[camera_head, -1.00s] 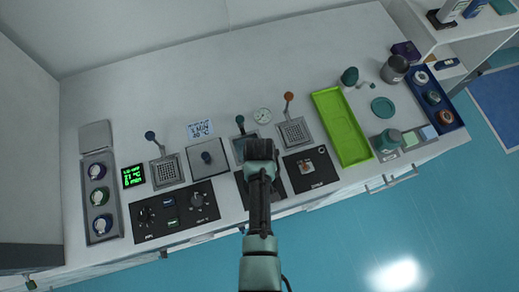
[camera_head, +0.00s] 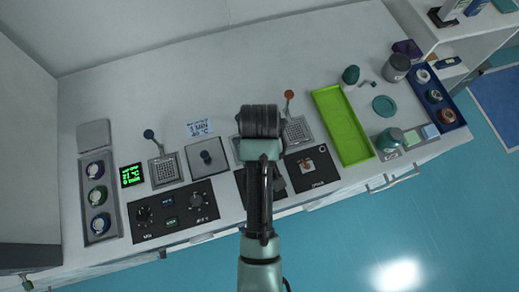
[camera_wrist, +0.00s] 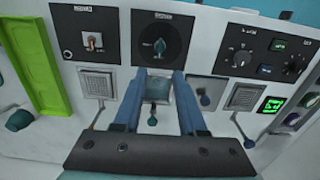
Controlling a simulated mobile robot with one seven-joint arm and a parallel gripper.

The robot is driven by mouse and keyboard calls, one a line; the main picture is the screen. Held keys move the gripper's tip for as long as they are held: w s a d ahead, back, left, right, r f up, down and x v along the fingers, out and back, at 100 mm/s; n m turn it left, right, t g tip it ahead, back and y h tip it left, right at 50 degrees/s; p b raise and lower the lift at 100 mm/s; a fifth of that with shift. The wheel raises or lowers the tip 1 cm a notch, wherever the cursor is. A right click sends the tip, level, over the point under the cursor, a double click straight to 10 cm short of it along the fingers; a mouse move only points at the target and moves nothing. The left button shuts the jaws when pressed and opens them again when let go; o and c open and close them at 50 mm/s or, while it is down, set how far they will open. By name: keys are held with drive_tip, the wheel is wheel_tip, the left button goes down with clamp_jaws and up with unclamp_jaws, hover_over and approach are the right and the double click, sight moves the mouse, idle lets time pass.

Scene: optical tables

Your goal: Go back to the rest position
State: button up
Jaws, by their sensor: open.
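My gripper (camera_wrist: 159,76) shows in the wrist view as two blue fingers set well apart, open, with nothing held between them. Beyond and between the fingers is a grey square plate (camera_wrist: 159,90) with a dark teal-knobbed lever (camera_wrist: 152,120) in front of it. A black panel with a round dial (camera_wrist: 159,46) lies just past the fingertips. In the head view my arm stands over the front middle of the bench (camera_head: 300,55) and its dark wrist hides the gripper's fingers and part of the panels below.
A green tray (camera_head: 342,125) lies right of my arm, beside a panel with a switch (camera_head: 308,166). A grey rack with round pieces (camera_head: 98,197) and a black knob panel (camera_head: 172,210) are at the left. A blue tray (camera_head: 437,98) is far right. The back of the bench is clear.

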idle(0.5)
drive_tip(key=w+r+m+t+b, duration=0.1)
drive_tip(key=w+r+t+b, duration=0.2)
drive_tip(key=w+r+t, duration=1)
drive_tip(key=w+r+m+t+b, duration=0.1)
drive_tip(key=w+r+t, duration=0.15)
drive_tip(key=r, duration=0.85)
drive_tip(key=w+r+t+b, duration=0.1)
drive_tip(key=w+r, duration=0.2)
drive_tip(key=r, duration=0.8)
drive_tip(key=s+r+m+t+b, duration=0.1)
drive_tip(key=s+r+t, duration=0.4)
drive_tip(key=r, duration=0.8)
drive_tip(key=s+r+t+b, duration=0.1)
drive_tip(key=s+r+t, duration=0.5)
drive_tip(key=s+r, duration=0.4)
wheel_tip(320, 180, up, 3)
drive_tip(key=shift+s+r+m, duration=0.1)
drive_tip(key=shift+s+m, duration=0.1)
drive_tip(key=shift+m, duration=0.2)
